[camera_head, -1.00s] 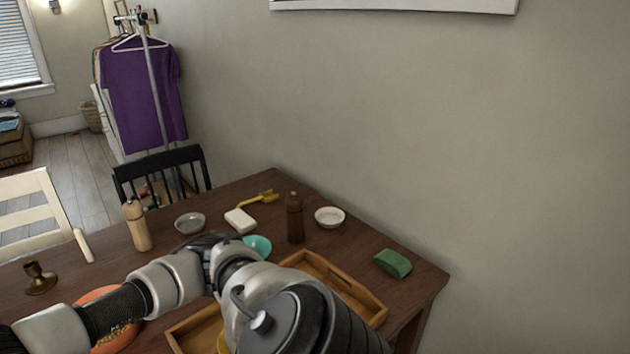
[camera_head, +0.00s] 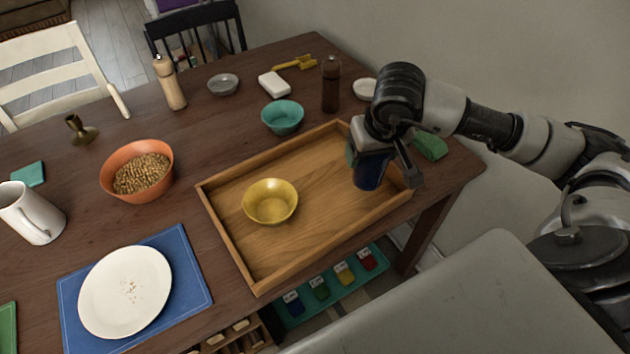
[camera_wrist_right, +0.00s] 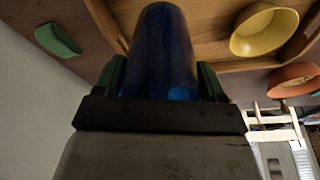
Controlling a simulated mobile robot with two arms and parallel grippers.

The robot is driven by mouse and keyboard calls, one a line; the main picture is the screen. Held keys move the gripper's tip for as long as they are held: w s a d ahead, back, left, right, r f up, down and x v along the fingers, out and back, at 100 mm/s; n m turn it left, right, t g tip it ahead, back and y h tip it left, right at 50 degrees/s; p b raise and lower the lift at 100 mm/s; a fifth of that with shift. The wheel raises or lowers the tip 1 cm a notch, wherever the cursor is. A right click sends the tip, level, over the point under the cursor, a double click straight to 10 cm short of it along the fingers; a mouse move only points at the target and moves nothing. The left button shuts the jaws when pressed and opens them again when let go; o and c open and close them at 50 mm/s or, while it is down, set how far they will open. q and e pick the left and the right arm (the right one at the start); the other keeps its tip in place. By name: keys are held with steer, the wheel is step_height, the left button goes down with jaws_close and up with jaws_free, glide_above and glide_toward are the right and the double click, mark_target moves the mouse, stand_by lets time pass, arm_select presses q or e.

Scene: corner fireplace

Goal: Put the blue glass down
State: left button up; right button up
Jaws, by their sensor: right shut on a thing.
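The blue glass (camera_head: 369,172) is dark blue and is held in my right gripper (camera_head: 372,160) at the right end of the wooden tray (camera_head: 228,235). In the right wrist view the glass (camera_wrist_right: 163,55) stands between the two green-padded fingers of the gripper (camera_wrist_right: 165,80), which are shut on it. I cannot tell whether the bottom of the glass touches the tray floor. My left gripper is not in view.
A yellow bowl (camera_head: 270,202) sits in the tray's left half. A teal bowl (camera_head: 282,117) and a brown bottle (camera_head: 331,85) stand behind the tray. A green sponge-like block (camera_head: 430,146) lies right of it. The tray's middle is clear.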

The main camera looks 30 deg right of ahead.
steer(key=shift+w+d+f, duration=0.15)
steer(key=shift+d, duration=0.25)
steer(key=shift+w+d+f, duration=0.1)
steer(key=shift+w+d, duration=0.05)
steer(key=shift+d, duration=0.2)
steer(key=w+a+f+p, duration=0.1)
steer(key=w+f, duration=0.2)
steer(key=w+a+f, duration=0.1)
steer(key=w+f, duration=0.2)
steer(key=w, duration=0.1)
steer(key=w+f+p, duration=0.1)
steer(key=w+f, duration=0.2)
steer(key=shift+w+a+f+p, duration=0.15)
steer(key=shift+a+f+p, duration=0.15)
steer(key=shift+a+f, duration=0.1)
steer(key=shift+f, duration=0.3)
